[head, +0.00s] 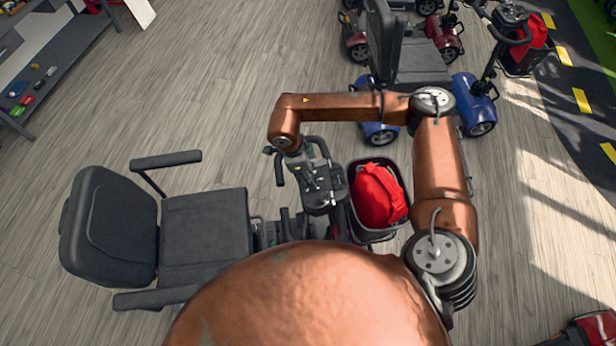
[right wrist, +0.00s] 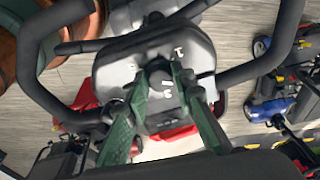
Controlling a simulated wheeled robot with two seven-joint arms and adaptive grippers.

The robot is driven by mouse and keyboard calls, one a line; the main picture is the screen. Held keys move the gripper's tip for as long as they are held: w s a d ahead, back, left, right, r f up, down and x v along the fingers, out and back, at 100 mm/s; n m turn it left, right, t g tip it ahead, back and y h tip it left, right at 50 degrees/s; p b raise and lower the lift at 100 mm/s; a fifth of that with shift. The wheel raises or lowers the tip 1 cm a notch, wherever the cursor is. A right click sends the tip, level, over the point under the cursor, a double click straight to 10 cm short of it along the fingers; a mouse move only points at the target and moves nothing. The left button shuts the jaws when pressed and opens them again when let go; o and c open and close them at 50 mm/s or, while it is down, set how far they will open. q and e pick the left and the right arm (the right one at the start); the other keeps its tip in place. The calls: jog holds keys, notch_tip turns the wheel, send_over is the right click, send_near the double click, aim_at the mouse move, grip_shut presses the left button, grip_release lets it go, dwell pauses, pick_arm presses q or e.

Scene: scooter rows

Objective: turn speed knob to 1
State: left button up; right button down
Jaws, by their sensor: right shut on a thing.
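The scooter's dark grey console (head: 322,199) stands between the seat and the front basket in the head view, and its panel also shows in the right wrist view (right wrist: 115,72). The black speed knob (right wrist: 159,69) is in the middle of that panel. My right gripper (right wrist: 159,82) has its green fingers on either side of the knob and is shut on it. In the head view my right gripper (head: 308,174) is over the console, with the knob hidden. My left gripper is not in view.
Black handlebars (right wrist: 258,62) curve around the console on both sides. A basket with a red bag (head: 378,195) is right of it, and the black seat (head: 205,230) is left. A blue scooter (head: 470,105) stands behind. Open wooden floor (head: 240,90) lies at the back left.

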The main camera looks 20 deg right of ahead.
jog(key=n+b, duration=0.4)
jog(key=n, duration=0.2)
jog(key=shift+f+n+t, duration=0.1)
jog(key=shift+n+t, duration=0.2)
pick_arm(q)
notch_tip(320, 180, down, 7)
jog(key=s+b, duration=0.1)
jog(key=b, duration=0.1)
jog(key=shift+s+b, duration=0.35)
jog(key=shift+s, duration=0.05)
pick_arm(e)
jog(key=n, duration=0.5)
jog(key=shift+s, duration=0.1)
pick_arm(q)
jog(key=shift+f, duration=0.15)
pick_arm(e)
jog(key=shift+n, duration=0.3)
jog(key=c, duration=1.6)
grip_release()
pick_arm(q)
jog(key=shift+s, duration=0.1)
pick_arm(e)
jog(key=v, duration=1.2)
jog(key=shift+s+d, duration=0.1)
jog(key=shift+s, duration=0.1)
jog(key=shift+r, duration=0.2)
